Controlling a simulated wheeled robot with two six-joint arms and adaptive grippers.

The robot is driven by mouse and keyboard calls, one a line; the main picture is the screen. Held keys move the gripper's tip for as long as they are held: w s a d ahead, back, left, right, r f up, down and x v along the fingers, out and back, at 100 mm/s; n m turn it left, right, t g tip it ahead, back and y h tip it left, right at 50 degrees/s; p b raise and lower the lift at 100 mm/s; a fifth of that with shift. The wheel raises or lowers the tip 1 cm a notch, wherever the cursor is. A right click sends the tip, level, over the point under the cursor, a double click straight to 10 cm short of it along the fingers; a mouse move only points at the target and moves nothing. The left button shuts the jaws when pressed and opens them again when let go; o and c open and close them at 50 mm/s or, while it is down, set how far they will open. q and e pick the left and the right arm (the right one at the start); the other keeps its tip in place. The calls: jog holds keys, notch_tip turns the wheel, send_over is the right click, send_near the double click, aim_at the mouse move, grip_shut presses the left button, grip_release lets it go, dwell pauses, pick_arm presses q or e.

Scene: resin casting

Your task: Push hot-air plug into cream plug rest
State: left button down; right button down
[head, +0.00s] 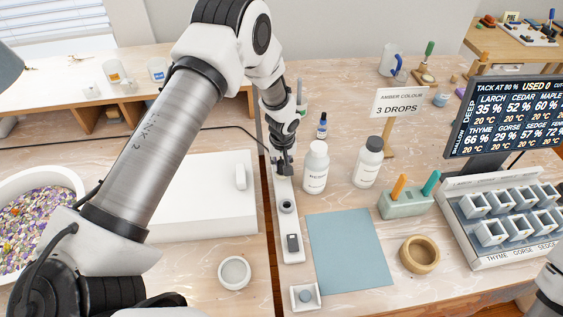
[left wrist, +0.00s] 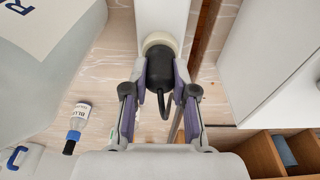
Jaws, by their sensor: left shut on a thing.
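My left gripper (head: 284,168) is over the upper part of a long white strip (head: 291,222). In the left wrist view its two fingers (left wrist: 160,100) are shut on the black hot-air plug (left wrist: 160,70), whose cord bends back toward the camera. The cream plug rest (left wrist: 159,40), a round ring on the white strip, lies right at the plug's far end. The plug's front end overlaps the ring; I cannot tell how deep it sits. In the head view the gripper hides the rest. My right gripper is not in view.
The strip also bears a round dark socket (head: 287,206) and a switch (head: 293,243). A white box (head: 200,200) lies left. A blue mat (head: 348,250) is clear.

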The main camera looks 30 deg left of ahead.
pick_arm(q)
jog(key=shift+f, duration=0.3)
jog(key=c, duration=0.8)
grip_release()
jog(key=shift+c, duration=0.2)
jog(key=shift+r, duration=0.15)
notch_tip(320, 180, up, 12)
jog(key=s+d, duration=0.1)
jog(key=shift+s, duration=0.2)
jog(key=shift+d+f, duration=0.1)
jog(key=shift+f, duration=0.15)
